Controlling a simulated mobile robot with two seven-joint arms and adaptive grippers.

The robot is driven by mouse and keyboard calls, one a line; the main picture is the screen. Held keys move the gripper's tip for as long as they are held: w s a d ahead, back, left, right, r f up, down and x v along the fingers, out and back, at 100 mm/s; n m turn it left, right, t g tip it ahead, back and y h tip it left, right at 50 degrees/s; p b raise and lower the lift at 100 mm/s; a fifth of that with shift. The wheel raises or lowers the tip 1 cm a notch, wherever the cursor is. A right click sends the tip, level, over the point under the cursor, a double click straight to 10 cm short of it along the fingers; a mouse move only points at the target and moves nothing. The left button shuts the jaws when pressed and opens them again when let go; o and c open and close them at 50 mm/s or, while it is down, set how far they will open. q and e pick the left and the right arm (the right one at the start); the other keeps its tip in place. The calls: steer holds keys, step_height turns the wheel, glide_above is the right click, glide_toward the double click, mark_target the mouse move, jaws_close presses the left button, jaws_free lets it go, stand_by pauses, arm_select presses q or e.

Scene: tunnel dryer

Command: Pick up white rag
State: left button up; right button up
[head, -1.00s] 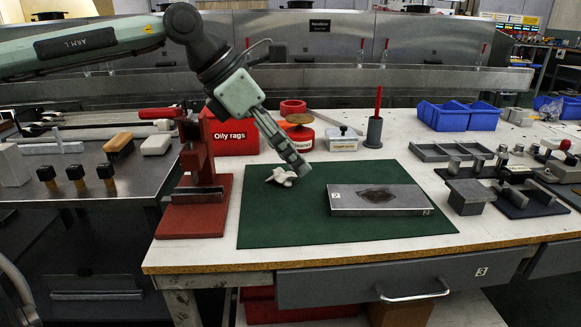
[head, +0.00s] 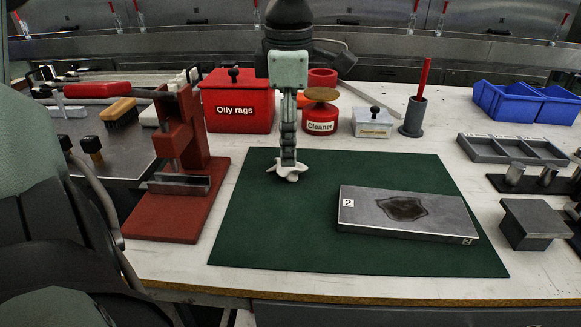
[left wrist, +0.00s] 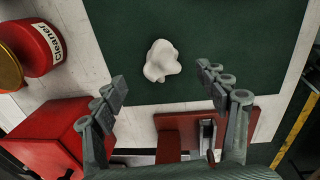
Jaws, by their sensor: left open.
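The white rag (head: 288,173) lies crumpled on the green mat (head: 260,235), near the mat's back edge. My left gripper (head: 289,160) points straight down over it, and its fingers partly hide the rag in the head view. In the left wrist view the rag (left wrist: 161,61) lies ahead of the gripper's fingertips (left wrist: 160,82), roughly midway between them sideways. The two fingers are spread wide with nothing between them. My right gripper is in neither view.
A steel plate (head: 365,215) marked 2, with a dark stain, lies on the mat to the right. A red press (head: 180,150) stands left. Behind are the oily rags bin (head: 236,105), cleaner can (head: 320,117), a lidded box (head: 373,124) and a grey cup (head: 413,118).

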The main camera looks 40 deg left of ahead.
mark_target(287, 169)
arm_select(q)
step_height(287, 169, down, 4)
steer(key=shift+d, duration=0.15)
steer(key=shift+w+f, duration=0.15)
steer(key=shift+f, duration=0.4)
steer(key=shift+c, duration=0.6)
steer(key=c, duration=0.9)
